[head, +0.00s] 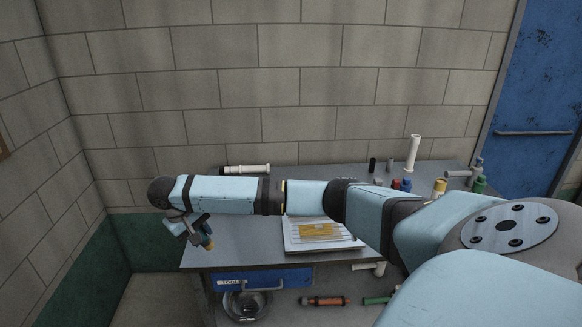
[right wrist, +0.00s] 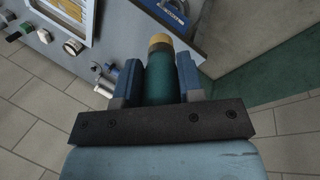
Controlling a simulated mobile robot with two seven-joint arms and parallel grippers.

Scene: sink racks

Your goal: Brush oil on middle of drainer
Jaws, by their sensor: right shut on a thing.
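The drainer (head: 291,246) is a pale tray with thin wires on the worktop, partly hidden behind my right arm. A yellow patch (head: 320,231) lies across its middle. The drainer (right wrist: 92,12) also shows at the top left of the right wrist view. My right gripper (head: 197,231) is left of the drainer, over the worktop's front left part. It is shut on a teal cylinder with a tan end, likely the brush (right wrist: 159,82), gripped between both fingers; its bristles are not clear. The brush (head: 208,243) tilts downward in the head view. My left gripper is out of view.
A white pipe (head: 246,169) lies at the worktop's back left; another (head: 412,152) stands at the back right. Small bottles, one yellow (head: 439,188), stand on the right. Below are a blue tool drawer (head: 263,279) and a bowl (head: 245,305). My arm crosses above the worktop.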

